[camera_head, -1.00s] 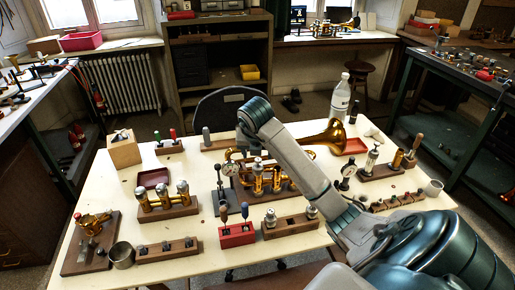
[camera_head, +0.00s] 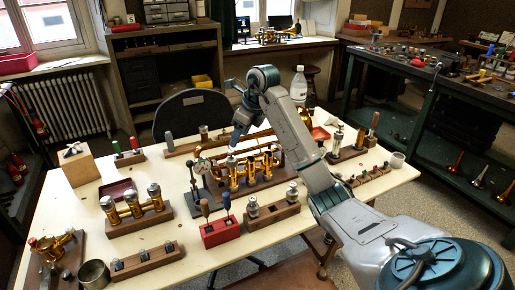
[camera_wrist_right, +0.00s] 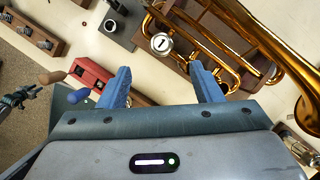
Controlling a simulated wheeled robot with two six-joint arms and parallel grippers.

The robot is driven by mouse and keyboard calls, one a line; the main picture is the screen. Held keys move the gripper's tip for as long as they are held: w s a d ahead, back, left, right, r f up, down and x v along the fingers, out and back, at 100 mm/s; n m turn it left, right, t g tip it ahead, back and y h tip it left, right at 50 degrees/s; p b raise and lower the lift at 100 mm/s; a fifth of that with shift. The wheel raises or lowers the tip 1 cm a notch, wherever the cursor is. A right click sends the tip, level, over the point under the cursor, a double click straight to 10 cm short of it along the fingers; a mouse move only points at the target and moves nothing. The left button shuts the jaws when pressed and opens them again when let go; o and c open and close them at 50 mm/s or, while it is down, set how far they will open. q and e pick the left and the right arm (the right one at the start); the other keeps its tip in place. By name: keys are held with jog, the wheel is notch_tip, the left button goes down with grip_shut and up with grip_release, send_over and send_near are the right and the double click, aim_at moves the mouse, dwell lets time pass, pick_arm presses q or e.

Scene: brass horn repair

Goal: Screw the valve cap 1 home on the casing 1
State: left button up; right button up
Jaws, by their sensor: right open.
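The brass horn (camera_head: 262,168) lies in a wooden cradle mid-bench, its upright casings in a row; my arm hides its bell in the head view. In the right wrist view a silver valve cap marked 1 (camera_wrist_right: 162,43) sits over a casing of the horn (camera_wrist_right: 184,62); I cannot tell how far it is screwed down. My right gripper (camera_head: 234,141) is over the left end of the casings. In the right wrist view its blue fingers (camera_wrist_right: 162,75) are spread with nothing between them, and the cap shows just beyond the tips, in the gap. My left gripper is out of view.
A dial gauge stand (camera_head: 200,170) stands close left of the horn. A red block with screwdrivers (camera_head: 221,231) and a wooden block with two silver pieces (camera_head: 272,213) are in front. A row of valves (camera_head: 137,209) is left. A white bottle (camera_head: 299,86) stands behind my arm.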

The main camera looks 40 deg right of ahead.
aim_at(232, 154)
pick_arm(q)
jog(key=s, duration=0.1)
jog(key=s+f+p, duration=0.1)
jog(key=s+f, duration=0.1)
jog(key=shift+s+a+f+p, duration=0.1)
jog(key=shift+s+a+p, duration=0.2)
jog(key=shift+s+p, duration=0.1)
pick_arm(e)
jog(key=shift+n, duration=0.3)
jog(key=x, duration=1)
jog(key=shift+d+f, duration=0.15)
jog(key=shift+f, duration=0.15)
jog(key=c, duration=1.2)
jog(key=shift+o, duration=0.2)
jog(key=shift+r+m+p, duration=0.1)
jog(key=shift+m+p, duration=0.2)
jog(key=shift+m, duration=0.1)
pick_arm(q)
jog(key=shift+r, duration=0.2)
pick_arm(e)
jog(key=o, duration=1.2)
jog(key=shift+c, duration=0.2)
